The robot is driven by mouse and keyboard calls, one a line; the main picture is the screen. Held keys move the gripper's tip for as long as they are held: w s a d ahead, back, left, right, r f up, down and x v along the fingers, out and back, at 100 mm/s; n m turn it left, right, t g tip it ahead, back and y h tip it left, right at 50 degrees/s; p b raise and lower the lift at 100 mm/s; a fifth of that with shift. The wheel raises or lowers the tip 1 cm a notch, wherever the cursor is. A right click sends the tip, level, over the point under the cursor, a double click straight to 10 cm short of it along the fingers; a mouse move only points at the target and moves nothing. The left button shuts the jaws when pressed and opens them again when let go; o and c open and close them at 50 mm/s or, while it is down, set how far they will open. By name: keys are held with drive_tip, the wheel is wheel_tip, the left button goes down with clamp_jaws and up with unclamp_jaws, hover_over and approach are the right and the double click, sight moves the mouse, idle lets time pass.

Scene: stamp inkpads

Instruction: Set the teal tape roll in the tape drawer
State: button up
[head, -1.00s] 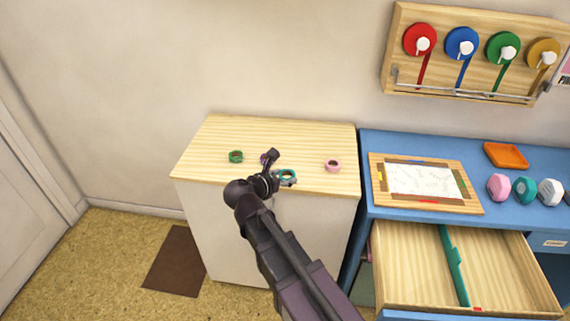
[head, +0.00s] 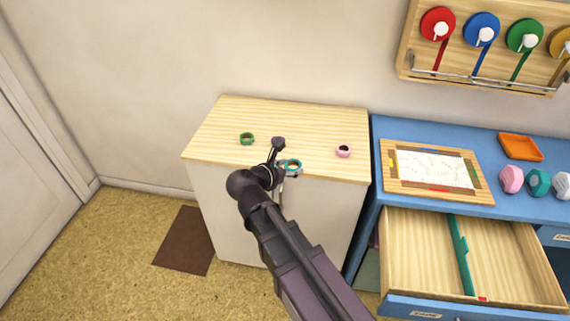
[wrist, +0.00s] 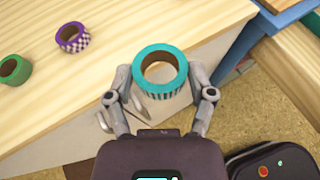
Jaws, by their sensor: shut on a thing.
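The teal tape roll (wrist: 160,88) is between the fingers of my gripper (wrist: 160,74), which is shut on its sides. In the wrist view it has a striped outer face and appears over the front edge of the light wood cabinet top. In the head view the teal roll (head: 293,172) is at my gripper (head: 284,169), partly covered by it. The tape drawer (head: 420,255) stands open at the lower right, with a teal divider (head: 460,255) along it and a label on its front that reads as tape.
A green roll (head: 247,139), a purple checked roll (wrist: 73,38) and a pink roll (head: 343,151) sit on the cabinet top (head: 225,120). The blue desk (head: 385,140) holds a framed board (head: 390,170), an orange tray (head: 520,147) and several stamps. The drawer's left section looks empty.

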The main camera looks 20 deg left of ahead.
drive_tip(key=shift+r, duration=0.15)
drive_tip(key=shift+w+r+p, duration=0.1)
drive_tip(key=shift+r+p, duration=0.45)
drive_tip(key=shift+p, duration=0.2)
wheel_tip(320, 180, up, 14)
drive_tip(key=p, duration=1.4)
drive_tip(key=shift+r, duration=0.25)
drive_tip(key=shift+w, duration=0.15)
